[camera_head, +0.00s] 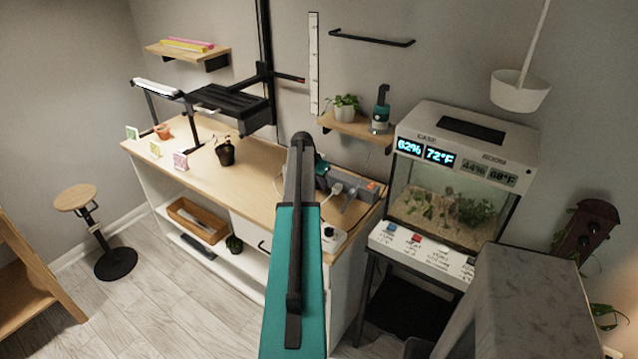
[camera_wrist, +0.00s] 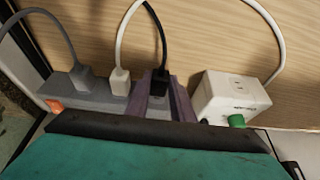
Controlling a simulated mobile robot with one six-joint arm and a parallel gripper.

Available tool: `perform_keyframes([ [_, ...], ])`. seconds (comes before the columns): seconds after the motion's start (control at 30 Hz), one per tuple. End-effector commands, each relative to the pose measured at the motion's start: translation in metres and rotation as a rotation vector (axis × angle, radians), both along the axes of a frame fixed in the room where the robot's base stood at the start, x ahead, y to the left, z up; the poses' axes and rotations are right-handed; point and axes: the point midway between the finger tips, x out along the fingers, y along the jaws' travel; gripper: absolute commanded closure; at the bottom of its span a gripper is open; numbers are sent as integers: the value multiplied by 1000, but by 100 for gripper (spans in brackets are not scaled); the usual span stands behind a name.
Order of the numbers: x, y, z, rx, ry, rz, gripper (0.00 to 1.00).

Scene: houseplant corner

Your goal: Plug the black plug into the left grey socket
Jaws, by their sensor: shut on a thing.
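The black plug (camera_wrist: 159,80), with a black cord rising from it, sits between the two purplish-grey fingers of my gripper (camera_wrist: 160,104) in the wrist view. The fingers are shut on its sides. A grey power strip (camera_wrist: 92,102) lies just left of them, carrying a grey plug (camera_wrist: 82,78) and a white plug (camera_wrist: 120,78). The strip also shows in the head view (camera_head: 355,208). My fingers and arm hide the plug's lower end and the socket there, so I cannot tell whether its prongs are in a socket.
A white box with a socket and green knob (camera_wrist: 230,98) stands close right of my gripper in the wrist view. The strip has an orange switch (camera_wrist: 54,105). A terrarium (camera_head: 450,190) stands right of the bench (camera_head: 260,185). A small potted plant (camera_head: 225,152) stands further left.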

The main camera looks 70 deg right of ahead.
Motion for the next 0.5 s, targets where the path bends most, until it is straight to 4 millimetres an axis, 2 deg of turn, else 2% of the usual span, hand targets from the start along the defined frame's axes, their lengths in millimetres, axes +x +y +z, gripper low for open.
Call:
perform_keyframes([
  [0.5, -2, -7, 0, 0, 0, 0, 100],
])
